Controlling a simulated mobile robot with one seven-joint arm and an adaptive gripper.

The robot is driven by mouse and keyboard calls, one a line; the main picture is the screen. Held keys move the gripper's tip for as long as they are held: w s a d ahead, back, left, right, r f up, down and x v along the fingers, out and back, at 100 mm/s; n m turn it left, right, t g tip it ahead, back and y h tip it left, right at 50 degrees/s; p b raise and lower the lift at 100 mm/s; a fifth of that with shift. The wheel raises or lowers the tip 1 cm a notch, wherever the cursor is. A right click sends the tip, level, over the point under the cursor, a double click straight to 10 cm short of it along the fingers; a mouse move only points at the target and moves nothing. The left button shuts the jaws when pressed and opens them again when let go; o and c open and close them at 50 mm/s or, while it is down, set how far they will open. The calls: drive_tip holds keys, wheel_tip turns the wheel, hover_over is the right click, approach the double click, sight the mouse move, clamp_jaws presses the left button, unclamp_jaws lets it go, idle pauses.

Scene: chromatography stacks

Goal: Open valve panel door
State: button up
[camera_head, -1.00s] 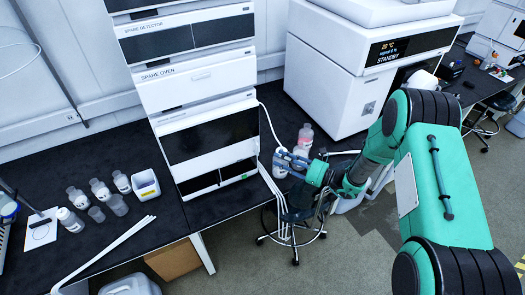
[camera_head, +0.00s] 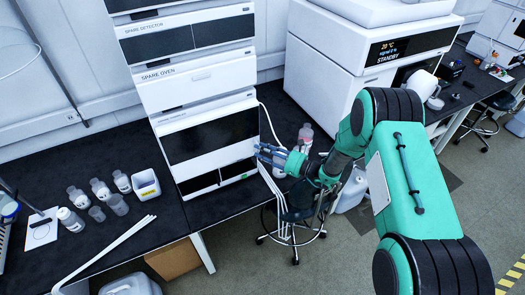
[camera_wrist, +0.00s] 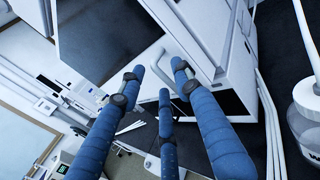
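The valve panel door is most likely the dark-fronted lower unit (camera_head: 210,137) of the stack, and its label is too small to read. It looks closed. In the wrist view its dark front (camera_wrist: 105,35) fills the upper left, and a pale curved handle (camera_wrist: 205,62) shows at its right. My gripper (camera_head: 264,153) is just right of this unit's lower right edge.
A bottle (camera_head: 305,137) stands right of my gripper, with white tubes hanging over the bench edge. A stool (camera_head: 295,205) is below. Several bottles and a white tub (camera_head: 146,184) stand on the left bench. A large white instrument (camera_head: 345,75) stands at the right.

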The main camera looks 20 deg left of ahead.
clamp_jaws()
drive_tip(key=shift+s+d, duration=0.1)
drive_tip(key=shift+s, duration=0.05)
